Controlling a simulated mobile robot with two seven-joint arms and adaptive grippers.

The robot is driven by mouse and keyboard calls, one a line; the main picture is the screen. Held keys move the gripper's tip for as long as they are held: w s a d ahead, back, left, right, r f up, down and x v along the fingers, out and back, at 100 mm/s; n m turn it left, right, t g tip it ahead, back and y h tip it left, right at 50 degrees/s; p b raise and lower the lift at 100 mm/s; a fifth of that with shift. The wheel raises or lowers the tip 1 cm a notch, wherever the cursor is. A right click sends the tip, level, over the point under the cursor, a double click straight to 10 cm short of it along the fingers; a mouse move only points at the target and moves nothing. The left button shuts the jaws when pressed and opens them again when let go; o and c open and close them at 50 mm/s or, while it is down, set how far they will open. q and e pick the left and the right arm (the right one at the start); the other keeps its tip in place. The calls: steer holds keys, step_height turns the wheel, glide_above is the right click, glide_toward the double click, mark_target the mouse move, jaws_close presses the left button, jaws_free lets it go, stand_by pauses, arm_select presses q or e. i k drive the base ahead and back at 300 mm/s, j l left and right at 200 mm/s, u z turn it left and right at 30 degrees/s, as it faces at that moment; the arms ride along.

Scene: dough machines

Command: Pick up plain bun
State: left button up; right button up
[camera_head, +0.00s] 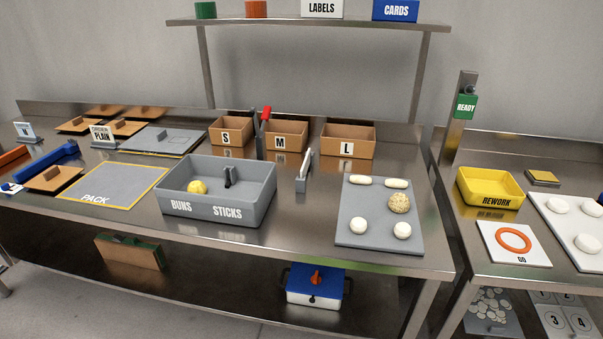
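Two smooth, pale round buns lie at the front of a grey tray (380,243) on the right part of the main table: a left plain bun (359,226) and a right plain bun (402,230). A speckled, seeded-looking bun (399,203) lies behind them. Two pale sticks, a left stick (360,180) and a right stick (396,184), lie along the tray's back edge. A grey bin (245,214) marked BUNS and STICKS stands to the left, with a yellow ball (197,187) in its BUNS side. Neither of my grippers shows in this view.
Boxes marked S (232,138), M (280,142) and L (346,149) stand behind the bin. A PACK mat (112,186) lies to its left.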

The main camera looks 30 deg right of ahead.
mark_target(198, 187)
steer(key=l+z, duration=0.2)
steer(key=z, duration=1.05)
steer(key=i+j+u, duration=0.4)
steer(key=i+j, duration=0.1)
